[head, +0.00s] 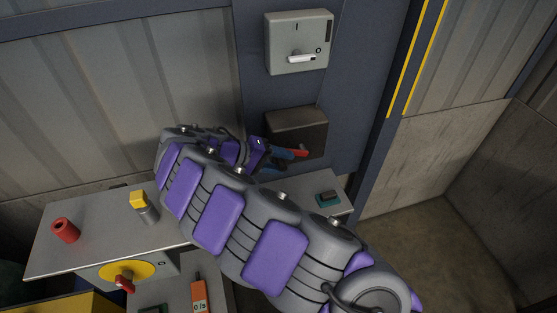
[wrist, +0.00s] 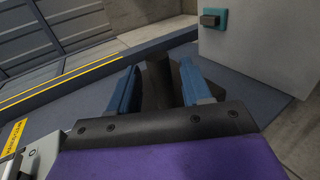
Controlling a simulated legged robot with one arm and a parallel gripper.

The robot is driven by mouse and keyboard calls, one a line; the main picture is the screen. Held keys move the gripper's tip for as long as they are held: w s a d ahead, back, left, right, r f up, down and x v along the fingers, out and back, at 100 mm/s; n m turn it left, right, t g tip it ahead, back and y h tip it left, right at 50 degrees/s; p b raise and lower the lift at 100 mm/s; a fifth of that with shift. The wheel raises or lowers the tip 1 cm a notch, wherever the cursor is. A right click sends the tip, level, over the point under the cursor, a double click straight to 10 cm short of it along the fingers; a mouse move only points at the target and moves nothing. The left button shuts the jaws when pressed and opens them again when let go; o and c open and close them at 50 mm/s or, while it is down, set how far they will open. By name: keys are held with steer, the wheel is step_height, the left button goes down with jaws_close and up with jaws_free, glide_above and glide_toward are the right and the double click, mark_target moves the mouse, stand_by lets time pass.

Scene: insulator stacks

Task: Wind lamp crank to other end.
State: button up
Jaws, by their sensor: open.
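My gripper (head: 284,154) is in front of a dark box (head: 299,124) on the blue wall panel. A red part (head: 301,152) shows at the blue fingertips, at the lower front of that box; it may be a crank handle, but I cannot tell. In the wrist view my gripper (wrist: 161,82) has its blue fingers apart. A dark round post (wrist: 158,78) stands between them, and contact is not clear. A red handle (head: 124,284) on a yellow disc (head: 108,271) is on the bench front at the left.
A light grey box (head: 297,42) with a white lever (head: 301,59) is above the dark box. A teal button (head: 328,198) is on the bench to the right. A red cylinder (head: 65,231) and a yellow-topped part (head: 143,205) stand on the left bench. Open floor lies right.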

steer(key=shift+a, duration=0.25)
steer(key=p+v, duration=0.5)
steer(key=v, duration=1.2)
steer(key=shift+p, duration=0.35)
steer(key=shift+d, duration=0.1)
